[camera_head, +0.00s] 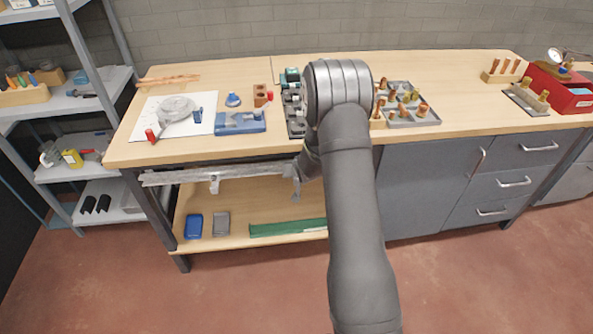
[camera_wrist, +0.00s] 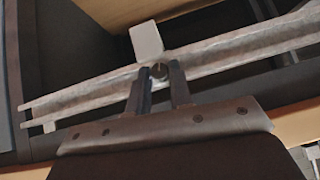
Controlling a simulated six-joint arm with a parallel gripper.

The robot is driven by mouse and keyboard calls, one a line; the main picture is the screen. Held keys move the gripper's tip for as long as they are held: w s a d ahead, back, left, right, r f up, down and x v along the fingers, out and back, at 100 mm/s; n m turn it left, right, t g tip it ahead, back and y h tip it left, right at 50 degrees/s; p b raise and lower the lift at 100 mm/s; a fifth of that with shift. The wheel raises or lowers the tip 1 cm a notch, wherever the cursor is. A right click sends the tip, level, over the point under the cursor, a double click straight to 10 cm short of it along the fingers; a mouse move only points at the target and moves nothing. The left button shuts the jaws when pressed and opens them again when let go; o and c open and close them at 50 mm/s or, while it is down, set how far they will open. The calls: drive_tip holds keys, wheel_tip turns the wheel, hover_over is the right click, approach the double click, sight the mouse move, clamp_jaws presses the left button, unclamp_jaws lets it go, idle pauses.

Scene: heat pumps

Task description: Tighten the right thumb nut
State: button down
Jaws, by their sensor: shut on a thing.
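The right thumb nut (camera_wrist: 160,70) is a small dark round piece on a pale metal rail (camera_wrist: 225,58) in the wrist view. My gripper (camera_wrist: 159,79) is shut on it, one dark finger on each side. A pale flat tab (camera_wrist: 146,40) stands beside the nut on the rail's far side. In the head view the rail (camera_head: 238,177) runs under the front edge of the bench. A pale bracket (camera_head: 214,184) hangs from its left part.
The wooden bench top (camera_head: 160,150) is just above the rail. A lower shelf (camera_head: 210,247) holds a blue box (camera_head: 193,226), a grey box (camera_head: 221,224) and a green bar (camera_head: 285,229). Grey drawers (camera_head: 515,180) stand to the right. The floor in front is clear.

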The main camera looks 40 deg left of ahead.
drive_tip(key=shift+w+a+r+m+g+y, duration=0.2)
drive_tip(key=shift+r+m+g+y, duration=0.1)
drive_tip(key=shift+y, duration=0.2)
idle(0.3)
drive_tip(key=shift+g, duration=0.3)
drive_tip(key=shift+w+d+f+m+y, duration=0.15)
drive_tip(key=shift+m+y, duration=0.15)
drive_tip(key=shift+y, duration=0.2)
drive_tip(key=shift+w+d+f+m+g+y, duration=0.1)
drive_tip(key=shift+m+g+y, duration=0.4)
drive_tip(key=shift+y, duration=0.1)
drive_tip(key=shift+w+d+m+g+y, duration=0.1)
drive_tip(key=shift+m+g+y, duration=0.3)
drive_tip(key=shift+g+y, duration=0.15)
drive_tip(key=c, duration=1.5)
unclamp_jaws()
drive_tip(key=shift+o, duration=0.2)
drive_tip(key=shift+d, duration=0.15)
